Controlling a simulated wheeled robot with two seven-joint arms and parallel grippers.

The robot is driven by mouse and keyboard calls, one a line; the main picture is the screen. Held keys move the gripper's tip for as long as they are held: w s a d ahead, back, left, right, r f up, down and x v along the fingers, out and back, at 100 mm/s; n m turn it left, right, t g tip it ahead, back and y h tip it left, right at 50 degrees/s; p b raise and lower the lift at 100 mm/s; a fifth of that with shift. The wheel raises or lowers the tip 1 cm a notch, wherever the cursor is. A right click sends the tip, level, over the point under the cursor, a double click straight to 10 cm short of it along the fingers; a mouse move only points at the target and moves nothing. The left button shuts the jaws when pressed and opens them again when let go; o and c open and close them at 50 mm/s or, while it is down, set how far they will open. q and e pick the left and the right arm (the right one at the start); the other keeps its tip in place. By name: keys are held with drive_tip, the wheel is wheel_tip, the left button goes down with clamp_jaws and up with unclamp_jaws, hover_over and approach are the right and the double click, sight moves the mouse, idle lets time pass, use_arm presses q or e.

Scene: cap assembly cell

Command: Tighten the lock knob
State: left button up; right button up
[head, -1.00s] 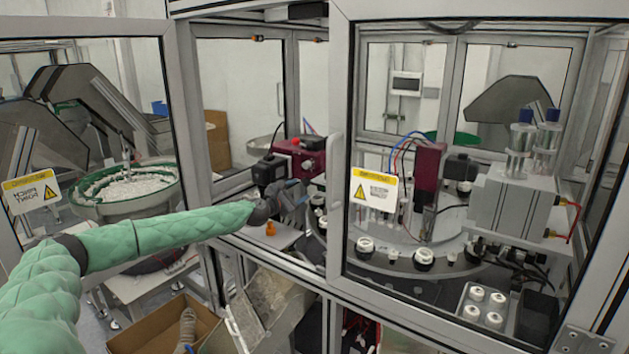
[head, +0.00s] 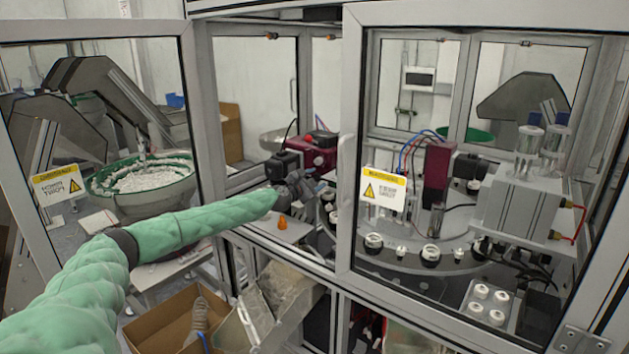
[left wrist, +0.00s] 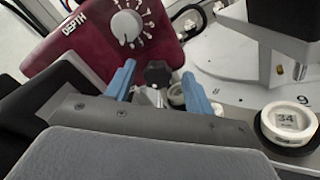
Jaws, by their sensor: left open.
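The lock knob (left wrist: 157,73) is a small black lobed knob in the left wrist view, beside the dark red box marked DEPTH (left wrist: 95,42). My left gripper (left wrist: 159,77) is open, its two blue fingers apart, with the knob showing between them. I cannot tell whether the fingers reach around the knob or stop short of it. In the head view the left gripper (head: 308,187) is inside the cell, just below the red box (head: 318,156); the knob is not discernible there. My right gripper is not in view.
A round table (head: 400,256) carries several white caps in black holders. One holder with a cap marked 34 (left wrist: 289,122) sits right of my fingers. A small orange cone (head: 282,223) stands on the ledge. Framed glass panels (head: 350,150) flank the opening.

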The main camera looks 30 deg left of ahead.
use_arm(q)
drive_tip(key=shift+a+f, duration=0.1)
drive_tip(key=shift+a, duration=0.05)
drive_tip(key=shift+c, duration=0.5)
drive_tip(key=shift+a, duration=0.1)
drive_tip(key=c, duration=0.4)
drive_tip(key=shift+s, duration=0.1)
drive_tip(key=c, duration=0.5)
drive_tip(key=shift+o, duration=0.2)
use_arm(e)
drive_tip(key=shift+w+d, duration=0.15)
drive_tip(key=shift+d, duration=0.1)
